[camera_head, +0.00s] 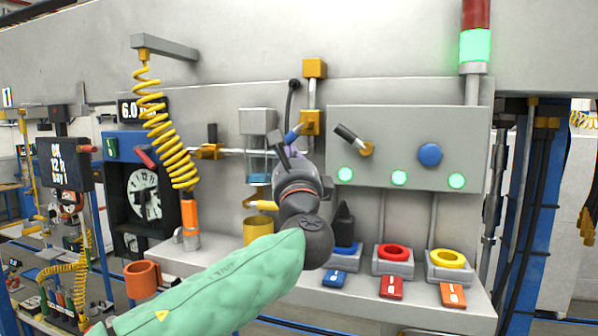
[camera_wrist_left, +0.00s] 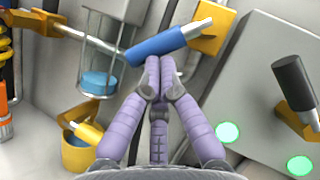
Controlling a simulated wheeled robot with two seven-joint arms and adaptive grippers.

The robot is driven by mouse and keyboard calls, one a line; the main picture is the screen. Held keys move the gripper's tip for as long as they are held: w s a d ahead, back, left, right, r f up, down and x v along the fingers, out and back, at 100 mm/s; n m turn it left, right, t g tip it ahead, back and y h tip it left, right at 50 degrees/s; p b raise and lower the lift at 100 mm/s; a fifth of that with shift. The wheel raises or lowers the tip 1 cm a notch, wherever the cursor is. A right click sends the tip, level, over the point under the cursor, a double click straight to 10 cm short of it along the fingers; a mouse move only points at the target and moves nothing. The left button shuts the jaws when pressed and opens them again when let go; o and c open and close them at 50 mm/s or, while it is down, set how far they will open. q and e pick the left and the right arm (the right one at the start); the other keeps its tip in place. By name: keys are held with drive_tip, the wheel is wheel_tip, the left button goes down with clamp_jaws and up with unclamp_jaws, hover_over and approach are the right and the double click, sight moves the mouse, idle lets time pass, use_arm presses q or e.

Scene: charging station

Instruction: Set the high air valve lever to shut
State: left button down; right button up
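A blue lever (camera_head: 293,132) juts to the lower left from a yellow valve body (camera_head: 311,122) on a vertical pipe. This is the higher of two valves. In the left wrist view the blue lever (camera_wrist_left: 157,45) slants down and left from its yellow body (camera_wrist_left: 212,33). My left gripper (camera_head: 284,150) is just in front of and below the lever. In the wrist view its purple fingers (camera_wrist_left: 160,75) are drawn together, with tips at the lever's lower edge; contact is unclear. Nothing is visible between them. My right gripper is not in view.
A grey panel (camera_head: 400,118) with a black-handled switch (camera_head: 350,137) and a blue button (camera_head: 430,154) is close on the right. A caged glass bowl (camera_head: 258,160) and a lower valve (camera_head: 210,150) are left. Below is a shelf (camera_head: 440,300) with coloured rings.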

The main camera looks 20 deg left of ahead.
use_arm(q)
drive_tip(key=shift+w+a+r+m+t+h+b, duration=0.1)
drive_tip(key=shift+a+r+m+t+h+b, duration=0.05)
drive_tip(key=shift+a+r+m+b, duration=0.3)
drive_tip(key=shift+w+a+r+m+t+h+b, duration=0.1)
drive_tip(key=shift+a+r+m+t+b, duration=0.1)
drive_tip(key=shift+a+m+b, duration=0.25)
drive_tip(key=shift+a+r+m+t+h+b, duration=0.15)
drive_tip(key=shift+a+r+m+b, duration=0.1)
drive_tip(key=shift+a+b, duration=0.25)
drive_tip(key=shift+a+r, duration=0.25)
drive_tip(key=shift+a, duration=0.05)
